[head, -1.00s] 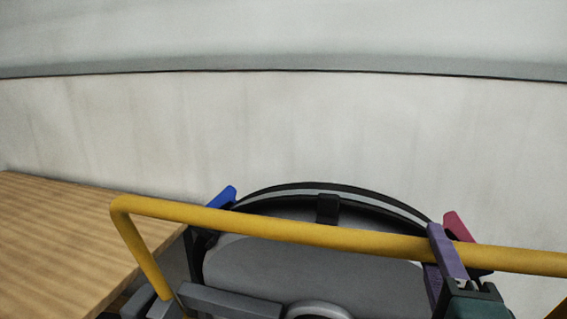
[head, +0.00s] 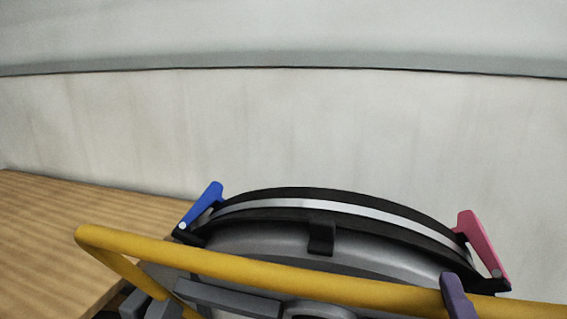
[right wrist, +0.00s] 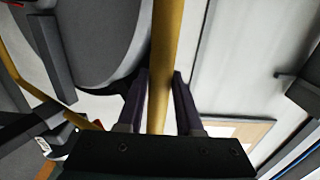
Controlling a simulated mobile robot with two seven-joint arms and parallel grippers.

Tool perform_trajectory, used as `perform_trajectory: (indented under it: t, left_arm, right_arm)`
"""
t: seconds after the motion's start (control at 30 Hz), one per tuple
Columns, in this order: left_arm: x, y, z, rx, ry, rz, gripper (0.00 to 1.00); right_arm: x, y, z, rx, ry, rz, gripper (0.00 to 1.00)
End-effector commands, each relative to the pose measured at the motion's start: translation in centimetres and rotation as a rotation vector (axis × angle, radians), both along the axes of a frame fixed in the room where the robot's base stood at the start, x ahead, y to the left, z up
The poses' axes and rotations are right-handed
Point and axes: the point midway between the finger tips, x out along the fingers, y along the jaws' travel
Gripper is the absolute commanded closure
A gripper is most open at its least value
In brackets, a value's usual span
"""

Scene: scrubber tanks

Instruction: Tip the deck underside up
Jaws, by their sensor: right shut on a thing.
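A yellow bar (head: 260,272) crosses the lower part of the head view, with a bent corner at the left. My right gripper (head: 457,292) is shut on this bar near its right part; only a purple finger shows at the bottom edge. In the right wrist view the bar (right wrist: 166,45) runs between the two purple fingers of the gripper (right wrist: 161,95). Behind the bar is a grey rounded body (head: 265,240) with a curved black and silver rim (head: 300,203). I cannot tell which part is the deck. My left gripper is not in view.
A blue lever (head: 205,203) and a pink lever (head: 482,247) stand at the rim's two ends. A wooden surface (head: 60,235) lies at the left. A pale wall (head: 330,125) stands behind, with bare wall above the rim.

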Motion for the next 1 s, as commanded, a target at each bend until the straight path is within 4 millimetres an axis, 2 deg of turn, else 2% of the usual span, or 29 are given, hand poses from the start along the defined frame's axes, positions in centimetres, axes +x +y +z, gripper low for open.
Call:
perform_trajectory:
  t: [0.37, 0.8, 1.0]
  left_arm:
    - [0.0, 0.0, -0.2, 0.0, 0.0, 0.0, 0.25]
    - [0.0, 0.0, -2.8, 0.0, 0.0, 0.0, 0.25]
    - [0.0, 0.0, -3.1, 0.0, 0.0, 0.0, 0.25]
  right_arm:
    - [-0.5, 0.2, -0.7, 0.002, 0.011, 0.004, 1.0]
    - [-5.5, 1.5, -4.0, 0.004, 0.022, 0.005, 1.0]
    - [-6.6, 1.7, -4.4, 0.003, 0.02, 0.005, 1.0]
